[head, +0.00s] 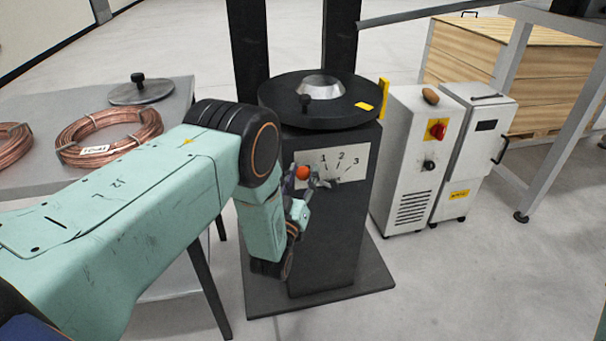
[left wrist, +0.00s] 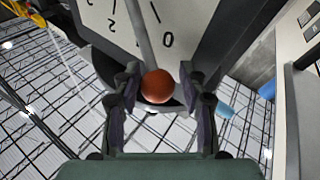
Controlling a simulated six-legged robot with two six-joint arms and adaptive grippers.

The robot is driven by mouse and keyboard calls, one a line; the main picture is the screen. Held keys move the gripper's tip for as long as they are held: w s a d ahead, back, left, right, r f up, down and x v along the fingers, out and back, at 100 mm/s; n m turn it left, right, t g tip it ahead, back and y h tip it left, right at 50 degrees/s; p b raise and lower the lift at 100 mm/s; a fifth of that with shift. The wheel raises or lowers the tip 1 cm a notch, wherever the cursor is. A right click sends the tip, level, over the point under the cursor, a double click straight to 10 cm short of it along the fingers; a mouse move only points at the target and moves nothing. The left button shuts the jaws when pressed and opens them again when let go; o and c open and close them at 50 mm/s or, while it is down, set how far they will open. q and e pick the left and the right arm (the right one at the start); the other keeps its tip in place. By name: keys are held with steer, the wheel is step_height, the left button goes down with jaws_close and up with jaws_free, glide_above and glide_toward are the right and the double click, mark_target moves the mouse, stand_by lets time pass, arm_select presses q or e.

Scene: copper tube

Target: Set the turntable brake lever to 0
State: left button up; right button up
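The brake lever has an orange-red ball knob (head: 302,173) and a thin rod. It sits on the pale scale plate (head: 350,160) on the front of the dark turntable pedestal (head: 332,235). My left gripper (head: 300,205) is open around the knob, with gaps on both sides. My right gripper is not in view.
The round turntable top (head: 275,98) overhangs the plate. A grey table (head: 180,95) with copper coils (head: 108,135) stands left. A white cabinet (head: 405,160) with a red-yellow switch stands close on the right. Floor in front of the cabinet is clear.

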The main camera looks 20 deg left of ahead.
arm_select(q)
steer(key=v, duration=0.7)
steer(key=shift+s, duration=0.25)
stand_by(0.3)
